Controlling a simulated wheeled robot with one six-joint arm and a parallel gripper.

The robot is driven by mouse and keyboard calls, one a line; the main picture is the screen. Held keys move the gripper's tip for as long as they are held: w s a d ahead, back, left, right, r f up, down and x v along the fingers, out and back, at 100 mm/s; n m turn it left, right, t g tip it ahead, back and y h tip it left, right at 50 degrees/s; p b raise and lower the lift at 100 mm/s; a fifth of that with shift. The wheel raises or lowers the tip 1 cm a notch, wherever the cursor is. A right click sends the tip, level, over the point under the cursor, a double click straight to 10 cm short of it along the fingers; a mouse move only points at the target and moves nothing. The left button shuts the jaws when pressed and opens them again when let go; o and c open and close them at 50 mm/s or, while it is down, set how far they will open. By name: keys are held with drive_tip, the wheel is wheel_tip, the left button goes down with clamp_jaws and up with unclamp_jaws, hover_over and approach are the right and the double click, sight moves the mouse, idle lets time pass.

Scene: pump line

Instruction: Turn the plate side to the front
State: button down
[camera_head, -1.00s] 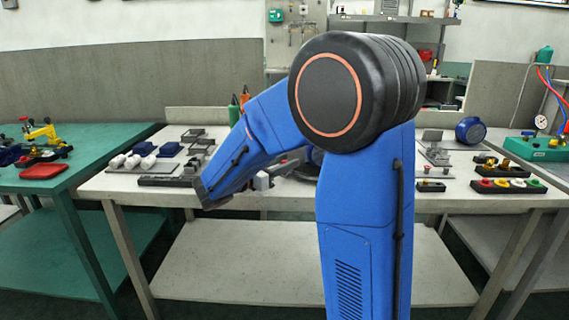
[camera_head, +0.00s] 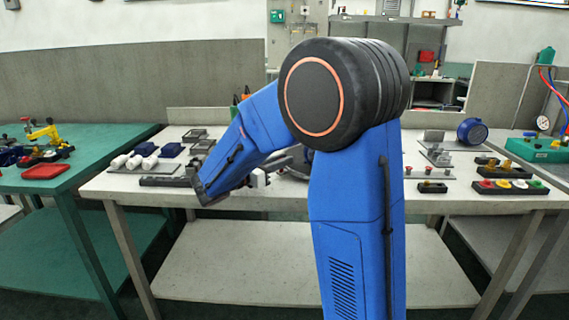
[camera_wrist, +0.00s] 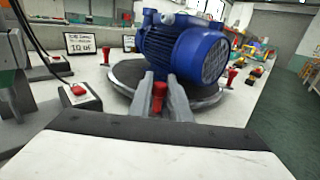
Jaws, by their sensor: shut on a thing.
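In the wrist view, a dark round turntable (camera_wrist: 126,74) carries a blue pump motor (camera_wrist: 184,48). The motor's ribbed round end faces right and toward the camera. My gripper (camera_wrist: 161,90) is at the turntable's near rim, its two grey fingers on either side of a red upright peg (camera_wrist: 158,105), and it is shut on that peg. More red pegs stand at the left (camera_wrist: 105,56) and right (camera_wrist: 231,77) of the rim. I cannot make out a plate on the motor. In the head view my arm hides most of the turntable, and my gripper (camera_head: 258,179) is partly seen.
A box with a red button (camera_wrist: 78,93) and a small sign (camera_wrist: 80,42) stand left of the turntable. In the head view, parts trays lie on the table's left, and a button strip (camera_head: 508,186) and a blue round part (camera_head: 472,131) on its right.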

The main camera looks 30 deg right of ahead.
drive_tip(key=shift+w+d, duration=0.1)
drive_tip(key=shift+w, duration=1.85)
drive_tip(key=shift+w+d, duration=0.2)
drive_tip(key=shift+w, duration=0.55)
drive_tip(key=shift+w+d, duration=0.2)
drive_tip(key=shift+w, duration=0.55)
drive_tip(key=c, duration=1.6)
unclamp_jaws()
drive_tip(key=shift+c, duration=0.2)
drive_tip(key=shift+a, duration=0.15)
drive_tip(key=s+a, duration=0.1)
drive_tip(key=a, duration=0.4)
drive_tip(key=s+a, duration=0.1)
drive_tip(key=a, duration=0.5)
drive_tip(key=s+a, duration=0.1)
drive_tip(key=a, duration=0.4)
drive_tip(key=shift+s+a, duration=0.1)
drive_tip(key=shift+a, duration=0.3)
